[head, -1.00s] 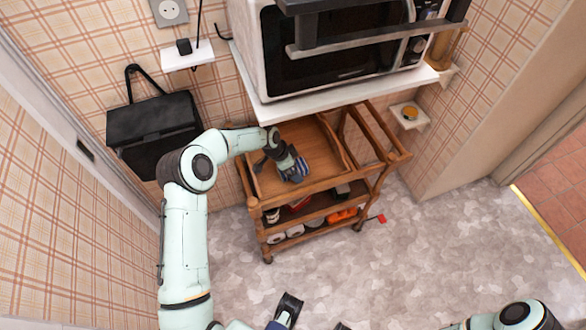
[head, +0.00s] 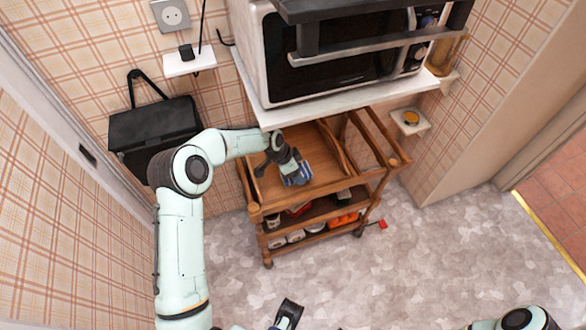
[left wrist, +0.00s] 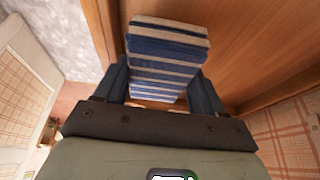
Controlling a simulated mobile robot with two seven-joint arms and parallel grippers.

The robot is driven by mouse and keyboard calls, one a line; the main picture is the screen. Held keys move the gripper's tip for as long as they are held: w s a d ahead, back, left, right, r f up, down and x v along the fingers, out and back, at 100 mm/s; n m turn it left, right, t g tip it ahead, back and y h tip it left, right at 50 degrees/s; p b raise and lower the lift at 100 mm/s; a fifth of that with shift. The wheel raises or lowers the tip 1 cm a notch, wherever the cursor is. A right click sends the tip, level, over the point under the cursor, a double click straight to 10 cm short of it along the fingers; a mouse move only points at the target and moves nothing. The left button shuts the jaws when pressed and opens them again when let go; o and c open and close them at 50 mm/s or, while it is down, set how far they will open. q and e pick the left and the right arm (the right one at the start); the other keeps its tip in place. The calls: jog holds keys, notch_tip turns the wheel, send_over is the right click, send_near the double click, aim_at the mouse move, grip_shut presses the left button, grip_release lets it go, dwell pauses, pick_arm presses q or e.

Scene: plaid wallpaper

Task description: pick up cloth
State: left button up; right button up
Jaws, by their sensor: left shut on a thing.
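The cloth (head: 298,179) is a folded blue-and-cream striped stack at the front part of the trolley's wooden top tray (head: 318,163). My left gripper (head: 292,171) reaches down to it from the left and is shut on it. In the left wrist view the striped cloth (left wrist: 168,48) sits between the two dark fingers of my left gripper (left wrist: 161,84), with its far end sticking out past them. Whether the cloth touches the tray is hard to tell. My right gripper (head: 288,313) shows only partly at the bottom edge, and its opening is unclear.
A microwave (head: 335,55) on a white shelf (head: 330,93) overhangs the tray's back. The trolley's lower shelves hold white rolls (head: 296,236) and an orange thing (head: 342,220). A black bag (head: 155,130) hangs at the left. The floor in front is clear.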

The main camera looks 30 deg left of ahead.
pick_arm(q)
jog(key=s+d+b, duration=0.1)
jog(key=s+d, duration=0.9)
jog(key=d, duration=0.2)
jog(key=shift+s, duration=0.2)
jog(key=shift+o, duration=1.4)
jog(key=shift+d, duration=0.1)
jog(key=shift+c, duration=0.5)
